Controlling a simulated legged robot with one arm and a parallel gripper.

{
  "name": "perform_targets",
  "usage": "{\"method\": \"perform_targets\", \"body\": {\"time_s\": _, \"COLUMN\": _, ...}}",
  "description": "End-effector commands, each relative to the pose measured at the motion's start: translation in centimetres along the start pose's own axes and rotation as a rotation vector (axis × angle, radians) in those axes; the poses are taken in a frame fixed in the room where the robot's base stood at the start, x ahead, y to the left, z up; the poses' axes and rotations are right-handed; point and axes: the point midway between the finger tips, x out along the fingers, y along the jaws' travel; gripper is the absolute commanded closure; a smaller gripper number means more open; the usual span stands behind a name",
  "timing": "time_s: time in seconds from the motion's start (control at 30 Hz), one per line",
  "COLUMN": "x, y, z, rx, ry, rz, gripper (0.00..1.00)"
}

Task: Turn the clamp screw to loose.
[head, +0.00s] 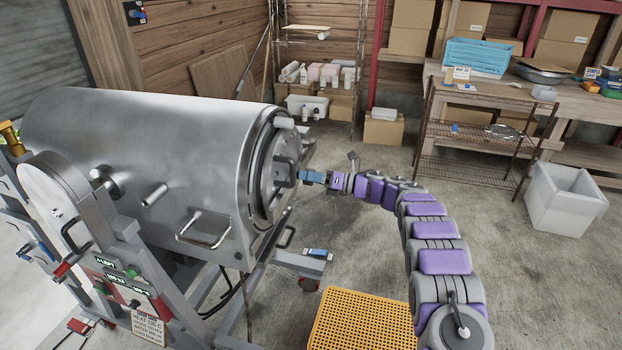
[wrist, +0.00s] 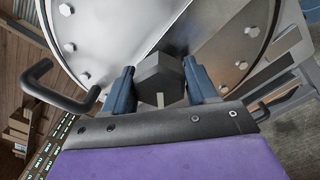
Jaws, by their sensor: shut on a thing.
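The clamp screw shows in the wrist view as a dark faceted block (wrist: 160,80) in front of the round metal lid (wrist: 110,30). My gripper (wrist: 160,88) is shut on it, with one blue finger on each side. In the head view my gripper (head: 313,176) reaches from the right to the end lid (head: 283,165) of the large steel drum (head: 150,140). The screw is too small and covered to make out there. How far the screw is turned cannot be told.
A black bent handle (wrist: 62,88) stands left of my gripper in the wrist view. A control panel (head: 125,285) stands before the drum. A yellow perforated platform (head: 362,322) lies in front. A white bin (head: 565,198) and a wire rack (head: 475,130) stand right, with bare floor between.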

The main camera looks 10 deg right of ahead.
Motion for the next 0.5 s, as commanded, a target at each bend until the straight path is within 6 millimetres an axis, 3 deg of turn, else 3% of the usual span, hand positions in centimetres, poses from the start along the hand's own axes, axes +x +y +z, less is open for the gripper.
{"method": "perform_targets", "body": {"time_s": 0.5, "x": -0.11, "y": -0.23, "z": -0.16, "rx": -0.375, "ry": 0.002, "rz": -0.005, "gripper": 0.73}}
